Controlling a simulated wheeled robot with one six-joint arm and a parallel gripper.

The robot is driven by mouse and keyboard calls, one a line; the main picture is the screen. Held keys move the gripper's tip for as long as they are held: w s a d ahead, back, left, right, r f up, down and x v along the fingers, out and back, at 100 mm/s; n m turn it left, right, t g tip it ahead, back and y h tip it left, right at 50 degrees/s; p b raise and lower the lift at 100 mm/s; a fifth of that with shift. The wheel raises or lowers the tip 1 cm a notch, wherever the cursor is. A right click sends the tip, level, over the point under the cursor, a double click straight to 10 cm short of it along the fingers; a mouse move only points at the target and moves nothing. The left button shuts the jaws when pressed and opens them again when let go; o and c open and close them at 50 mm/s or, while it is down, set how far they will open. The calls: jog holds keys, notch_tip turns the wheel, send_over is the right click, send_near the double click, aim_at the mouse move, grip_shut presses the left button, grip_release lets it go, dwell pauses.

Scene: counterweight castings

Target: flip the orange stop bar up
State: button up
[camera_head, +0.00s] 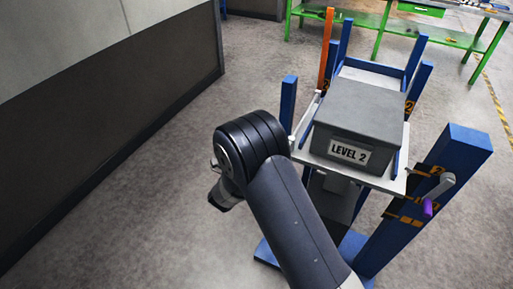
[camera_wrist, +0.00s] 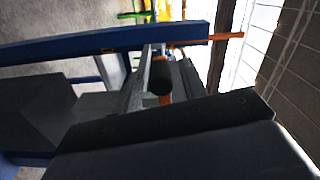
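A slim orange bar (camera_head: 326,48) stands nearly upright at the far left of the blue-posted rack in the head view. I take it for the stop bar; its lower end is hard to make out. In the wrist view an orange strip (camera_wrist: 229,36) juts past the end of a blue beam, and a short orange piece (camera_wrist: 166,104) shows below a black cylinder. My gripper (camera_head: 221,196) is left of the rack, apart from the orange bar, with its fingers mostly hidden behind my arm. Dark forms fill the lower wrist view; the finger gap is not clear.
A grey block labelled LEVEL 2 (camera_head: 357,125) sits on the rack's pale shelf (camera_head: 384,182). Blue posts (camera_head: 288,103) surround it. A dark wall (camera_head: 120,125) runs along the left; floor lies between.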

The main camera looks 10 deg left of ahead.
jog(key=b+v, duration=0.2)
jog(key=v, duration=0.8)
jog(key=shift+s+b, duration=0.35)
jog(key=shift+s, duration=0.05)
jog(key=shift+w+a, duration=0.1)
jog(key=p+x, duration=0.2)
jog(key=x, duration=0.9)
jog(key=shift+p, duration=0.4)
jog(key=shift+s+a, duration=0.1)
jog(key=shift+s, duration=0.1)
